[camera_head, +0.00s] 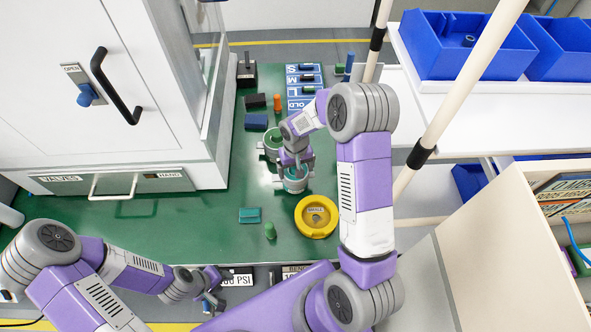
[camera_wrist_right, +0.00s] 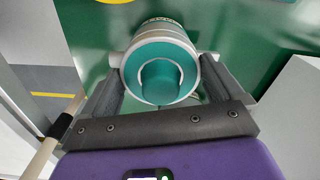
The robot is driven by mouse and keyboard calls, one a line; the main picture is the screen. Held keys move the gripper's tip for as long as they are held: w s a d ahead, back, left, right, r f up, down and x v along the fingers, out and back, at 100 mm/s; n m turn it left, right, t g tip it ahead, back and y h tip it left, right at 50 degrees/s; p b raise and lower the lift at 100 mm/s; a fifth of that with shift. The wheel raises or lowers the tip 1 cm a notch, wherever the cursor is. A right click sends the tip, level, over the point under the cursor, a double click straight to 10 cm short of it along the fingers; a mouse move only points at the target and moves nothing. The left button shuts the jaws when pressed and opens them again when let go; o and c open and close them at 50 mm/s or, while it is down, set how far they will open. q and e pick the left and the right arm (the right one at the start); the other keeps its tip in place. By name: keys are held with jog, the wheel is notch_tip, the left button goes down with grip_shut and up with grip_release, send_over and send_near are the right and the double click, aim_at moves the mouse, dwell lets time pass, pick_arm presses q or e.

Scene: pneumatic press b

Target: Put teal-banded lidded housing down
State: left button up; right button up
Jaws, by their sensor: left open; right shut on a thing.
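The teal-banded lidded housing (camera_head: 295,185) is a white cylinder with a teal top and stands upright at the green bench surface, just left of the yellow dish. My right gripper (camera_head: 297,165) is shut on it from above. In the right wrist view the housing (camera_wrist_right: 160,62) sits between the two dark fingers, its round teal knob facing the camera. I cannot tell whether its base touches the bench. My left gripper (camera_head: 212,288) is open and empty, low at the bench's front edge.
A yellow round dish (camera_head: 316,216) lies right of the housing. A similar green-topped housing (camera_head: 273,139) stands behind it. The white press cabinet (camera_head: 110,90) is at left; bare green bench (camera_head: 200,215) lies front left.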

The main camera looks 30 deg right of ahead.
jog(key=shift+w+f, duration=0.1)
jog(key=shift+f, duration=0.45)
jog(key=shift+f, duration=0.15)
jog(key=o, duration=1.6)
